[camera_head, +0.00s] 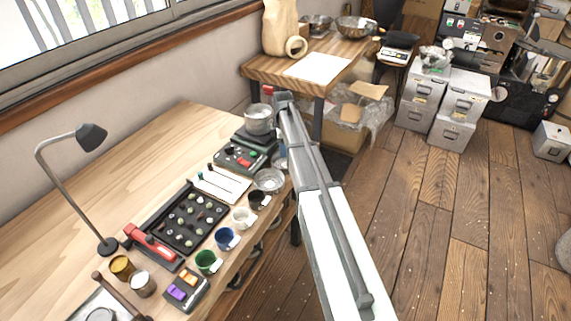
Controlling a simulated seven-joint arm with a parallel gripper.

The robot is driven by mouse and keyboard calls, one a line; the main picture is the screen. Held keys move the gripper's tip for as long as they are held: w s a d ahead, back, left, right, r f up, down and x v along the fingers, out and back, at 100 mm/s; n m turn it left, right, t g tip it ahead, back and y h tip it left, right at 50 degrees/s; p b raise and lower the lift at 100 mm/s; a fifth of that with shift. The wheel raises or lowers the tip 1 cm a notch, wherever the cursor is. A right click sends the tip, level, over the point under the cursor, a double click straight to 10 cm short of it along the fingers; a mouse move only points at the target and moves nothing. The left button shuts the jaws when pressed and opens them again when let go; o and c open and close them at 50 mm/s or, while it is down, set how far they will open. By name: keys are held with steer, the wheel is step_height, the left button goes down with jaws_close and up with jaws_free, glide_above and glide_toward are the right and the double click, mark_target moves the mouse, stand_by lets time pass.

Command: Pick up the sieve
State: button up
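My arm reaches from the bottom right up toward the far end of the near wooden bench. Its grey end (284,99) is above the bench's far right corner; no fingers can be made out. I cannot tell for sure which item is the sieve. A shallow round metal dish (269,181), possibly mesh, lies at the bench's right edge, to the left of my arm. A round metal bowl (357,27) and a smaller metal bowl (317,24) on the far table are other candidates. My arm partly hides another round item beside the dish.
A metal pot (258,119) stands on a dark device near my arm's end. A black sample tray (186,216), several cups and a lamp (75,180) occupy the near bench. Its left part is clear. Grey drawer boxes (465,97) stand on the floor.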

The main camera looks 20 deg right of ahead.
steer(key=shift+f, duration=0.7)
jaws_close()
